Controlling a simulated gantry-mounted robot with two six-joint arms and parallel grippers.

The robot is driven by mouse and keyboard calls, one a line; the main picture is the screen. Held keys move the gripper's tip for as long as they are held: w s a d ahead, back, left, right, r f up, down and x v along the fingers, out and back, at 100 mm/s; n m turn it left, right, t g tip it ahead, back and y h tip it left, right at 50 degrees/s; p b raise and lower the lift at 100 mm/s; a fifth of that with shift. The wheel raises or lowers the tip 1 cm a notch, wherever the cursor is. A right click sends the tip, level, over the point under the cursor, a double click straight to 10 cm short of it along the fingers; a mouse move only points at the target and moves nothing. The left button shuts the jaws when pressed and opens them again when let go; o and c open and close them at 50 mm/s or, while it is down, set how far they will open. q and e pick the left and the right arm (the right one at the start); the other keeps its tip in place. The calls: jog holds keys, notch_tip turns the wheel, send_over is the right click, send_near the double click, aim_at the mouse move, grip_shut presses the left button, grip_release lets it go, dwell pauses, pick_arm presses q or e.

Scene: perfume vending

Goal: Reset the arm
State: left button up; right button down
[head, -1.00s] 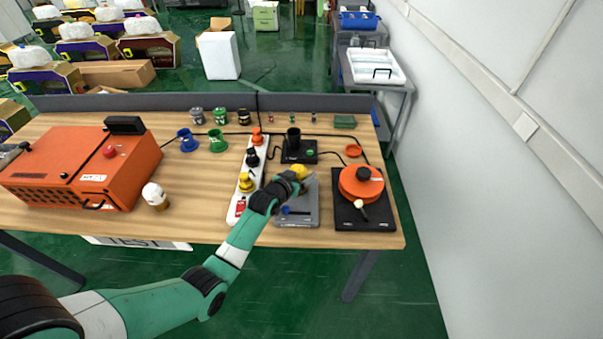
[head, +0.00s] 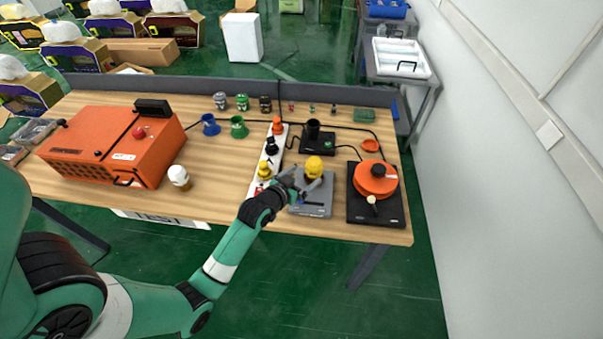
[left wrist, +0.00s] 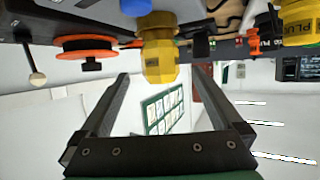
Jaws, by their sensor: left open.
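My left arm reaches in from the lower left in the head view. Its gripper (head: 303,186) is open, close to the grey device (head: 312,207) near the table's front edge. A yellow piece (head: 314,167) stands on that device, just beyond the fingers. In the left wrist view, which looks upside down, the two fingers (left wrist: 165,105) are spread wide with nothing held between them. The yellow piece (left wrist: 158,55) shows ahead of them there, apart from the finger surfaces. My right gripper does not show.
A black base with an orange disc (head: 375,178) sits right of the gripper. A white strip (head: 255,187) with several coloured plugs lies to the left. An orange box (head: 112,142) stands at the table's left. A small white-topped bottle (head: 179,178) stands near it.

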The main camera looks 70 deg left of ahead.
pick_arm(q)
jog(key=shift+s+d+r, duration=0.2)
jog(key=shift+s+d, duration=0.05)
jog(key=shift+s, duration=0.15)
